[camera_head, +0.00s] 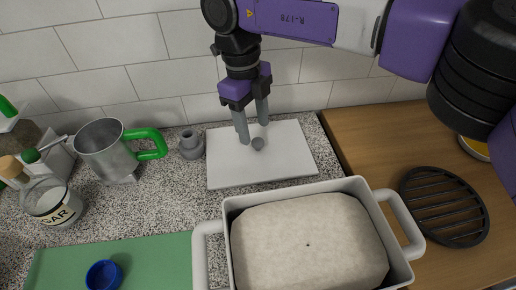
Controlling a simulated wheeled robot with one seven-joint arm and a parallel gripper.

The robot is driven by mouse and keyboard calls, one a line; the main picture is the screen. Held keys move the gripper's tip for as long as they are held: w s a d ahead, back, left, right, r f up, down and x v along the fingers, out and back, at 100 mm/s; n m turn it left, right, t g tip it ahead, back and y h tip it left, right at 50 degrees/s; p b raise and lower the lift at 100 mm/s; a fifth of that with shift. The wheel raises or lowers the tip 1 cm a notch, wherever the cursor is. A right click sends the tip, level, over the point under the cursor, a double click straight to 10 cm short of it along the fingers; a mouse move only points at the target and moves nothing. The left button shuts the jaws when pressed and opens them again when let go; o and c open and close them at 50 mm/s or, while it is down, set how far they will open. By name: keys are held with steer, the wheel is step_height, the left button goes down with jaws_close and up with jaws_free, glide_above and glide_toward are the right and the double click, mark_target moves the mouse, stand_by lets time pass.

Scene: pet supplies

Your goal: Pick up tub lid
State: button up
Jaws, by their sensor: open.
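A flat white rectangular slab with a small round grey knob (258,144), which looks like the tub lid (285,165), lies on the speckled counter against the tiled wall. My gripper (254,132) points down over it, open and empty. Its two grey fingers are apart, with their tips close to the knob. I cannot tell whether they touch it. A large white tub (400,272) with two side handles stands in front of the lid. A pale, bulky mass (305,240) fills it.
A metal jug (105,150) with a green handle and a small grey vase (190,146) stand left of the lid. A labelled jar (55,207) is farther left. A blue cup (103,274) sits on a green mat (160,262). A black slatted trivet (443,206) lies on the wooden surface at right.

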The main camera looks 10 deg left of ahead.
mark_target(258, 141)
steer(key=f, duration=0.4)
steer(key=shift+s+d, duration=0.1)
steer(key=shift+d, duration=0.3)
jaws_close()
steer(key=shift+r, duration=0.15)
